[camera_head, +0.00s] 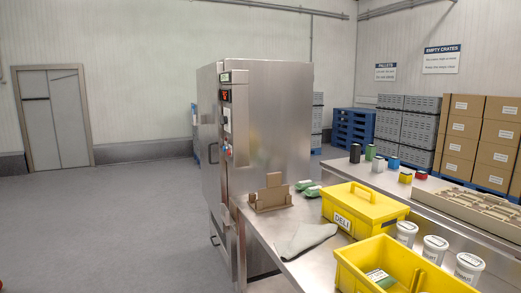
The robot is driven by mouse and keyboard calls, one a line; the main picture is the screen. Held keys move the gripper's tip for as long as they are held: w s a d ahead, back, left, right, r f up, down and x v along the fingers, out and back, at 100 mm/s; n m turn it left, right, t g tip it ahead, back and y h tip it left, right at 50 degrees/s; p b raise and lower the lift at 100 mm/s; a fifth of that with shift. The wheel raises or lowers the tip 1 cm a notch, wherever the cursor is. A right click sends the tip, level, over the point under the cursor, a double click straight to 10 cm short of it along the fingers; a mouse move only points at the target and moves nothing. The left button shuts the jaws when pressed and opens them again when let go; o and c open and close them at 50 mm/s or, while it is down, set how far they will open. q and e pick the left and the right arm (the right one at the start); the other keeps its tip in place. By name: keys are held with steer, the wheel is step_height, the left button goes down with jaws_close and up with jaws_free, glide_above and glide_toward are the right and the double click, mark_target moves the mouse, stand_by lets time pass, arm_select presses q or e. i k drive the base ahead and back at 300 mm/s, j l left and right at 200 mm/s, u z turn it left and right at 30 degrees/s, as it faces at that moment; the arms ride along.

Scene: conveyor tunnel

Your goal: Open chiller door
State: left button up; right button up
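The chiller is a tall stainless-steel cabinet (270,130) in the middle of the view, and its front faces left. The chiller door (208,120) is seen at a steep angle on that left side and looks shut. A dark handle (213,152) stands out from the door. A second, lower handle (214,240) shows near the floor. A control panel (227,120) with a red display is on the front corner. Neither of my grippers is in view.
A steel table stands against the chiller's right side, bearing a lidded yellow crate (365,208), an open yellow crate (348,265), white tubs (435,248), a grey cloth (305,240) and a cardboard holder (270,198). Open grey floor (110,230) lies left of the chiller.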

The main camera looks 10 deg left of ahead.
mark_target(209, 86)
steer(key=i+j+z, duration=0.1)
steer(key=z, duration=0.9)
steer(key=i+j, duration=0.15)
steer(key=j, duration=0.35)
steer(key=i+j, duration=0.15)
steer(key=j, duration=0.3)
steer(key=i+j, duration=0.15)
steer(key=j, duration=0.35)
steer(key=i+j, duration=0.15)
steer(key=j, duration=0.35)
steer(key=i+j, duration=0.15)
steer(key=j, duration=0.3)
steer(key=i+j, duration=0.15)
steer(key=j, duration=0.35)
steer(key=i+j, duration=0.15)
steer(key=j, duration=0.35)
steer(key=i+j, duration=0.15)
steer(key=j, duration=0.35)
